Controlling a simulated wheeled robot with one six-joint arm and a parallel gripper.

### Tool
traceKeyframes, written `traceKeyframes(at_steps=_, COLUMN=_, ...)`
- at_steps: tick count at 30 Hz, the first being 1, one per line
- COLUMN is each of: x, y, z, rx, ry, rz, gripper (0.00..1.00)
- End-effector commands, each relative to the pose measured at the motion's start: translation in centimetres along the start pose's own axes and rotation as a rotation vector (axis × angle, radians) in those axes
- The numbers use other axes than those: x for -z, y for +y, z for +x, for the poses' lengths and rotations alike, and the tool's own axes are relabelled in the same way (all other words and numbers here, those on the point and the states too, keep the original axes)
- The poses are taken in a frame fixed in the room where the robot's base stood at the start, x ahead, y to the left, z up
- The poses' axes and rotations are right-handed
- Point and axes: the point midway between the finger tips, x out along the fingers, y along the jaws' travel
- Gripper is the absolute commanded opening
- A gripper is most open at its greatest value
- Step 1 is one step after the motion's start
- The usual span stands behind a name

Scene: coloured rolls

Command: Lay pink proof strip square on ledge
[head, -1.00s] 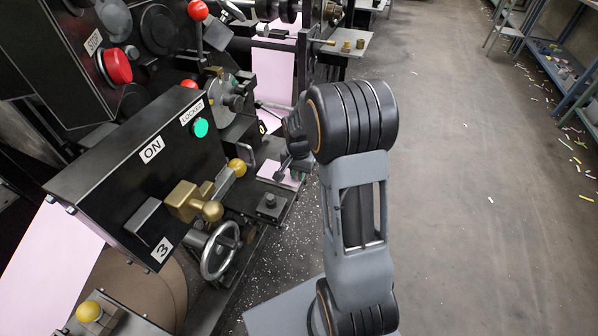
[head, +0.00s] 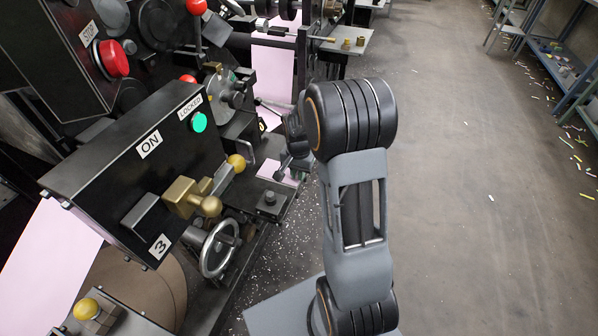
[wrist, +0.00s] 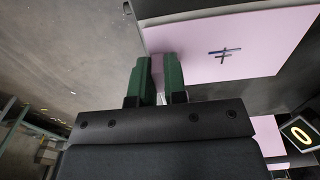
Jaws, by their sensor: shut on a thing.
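The pink proof strip (wrist: 245,42) fills the upper right of the wrist view, a flat sheet with a dark cross mark. My gripper (wrist: 157,60) has its two green fingers close together at the strip's near left corner, shut on a mauve-pink part between them. In the head view the strip (head: 272,170) shows as a small pink patch over the dark machine ledge (head: 255,205), beneath my gripper (head: 286,172). My wrist partly hides it there. I cannot tell whether the strip touches the ledge or how square it is.
A black control box (head: 130,165) with a brass handle (head: 190,198) and a yellow knob (head: 236,162) stands left of the ledge. A handwheel (head: 220,247) is below. Another pink web (head: 273,70) hangs behind.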

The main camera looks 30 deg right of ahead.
Motion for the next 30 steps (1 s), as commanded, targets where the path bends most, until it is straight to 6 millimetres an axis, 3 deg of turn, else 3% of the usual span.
traceKeyframes(at_steps=4, x=-0.01, y=0.01, z=0.40, rx=0.000, ry=0.000, rz=0.000, gripper=0.00)
traceKeyframes(at_steps=5, x=0.00, y=0.01, z=0.34, rx=0.000, ry=0.000, rz=0.000, gripper=0.15)
traceKeyframes(at_steps=13, x=0.00, y=0.01, z=0.29, rx=0.000, ry=0.000, rz=0.000, gripper=0.40)
traceKeyframes(at_steps=18, x=0.00, y=0.01, z=0.29, rx=0.000, ry=0.000, rz=0.000, gripper=0.42)
traceKeyframes(at_steps=26, x=0.00, y=0.01, z=0.29, rx=0.000, ry=0.000, rz=0.000, gripper=0.66)
traceKeyframes(at_steps=30, x=0.00, y=0.01, z=0.29, rx=0.000, ry=0.000, rz=0.000, gripper=0.68)
